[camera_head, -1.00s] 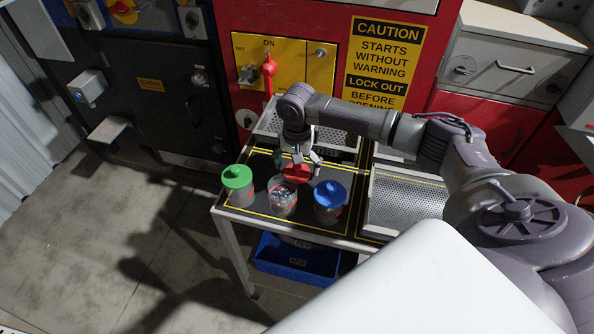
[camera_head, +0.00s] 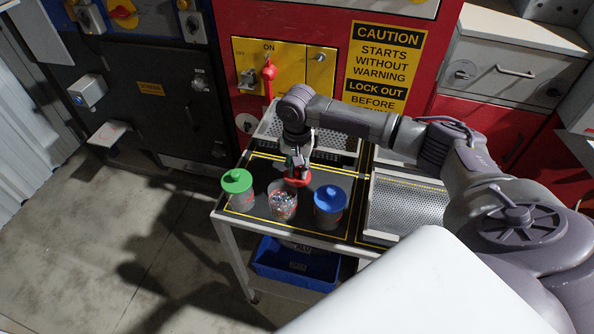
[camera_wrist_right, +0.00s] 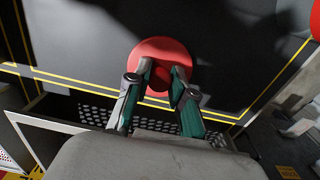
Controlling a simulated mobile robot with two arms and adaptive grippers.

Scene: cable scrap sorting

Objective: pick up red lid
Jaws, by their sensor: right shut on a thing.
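The red lid (camera_head: 298,181) is at my right gripper (camera_head: 297,170), just behind the open jar (camera_head: 283,204) in the head view. In the right wrist view the round red lid (camera_wrist_right: 161,58) sits between the fingers of my right gripper (camera_wrist_right: 161,72), which are shut on its knob. The dark table top lies beneath it; I cannot tell whether the lid touches it. The open jar holds mixed coloured scraps. My left gripper is not in view.
A jar with a green lid (camera_head: 237,181) stands left of the open jar, and one with a blue lid (camera_head: 330,198) stands right. A perforated metal tray (camera_head: 408,207) lies at the right. A blue bin (camera_head: 297,264) is below the table.

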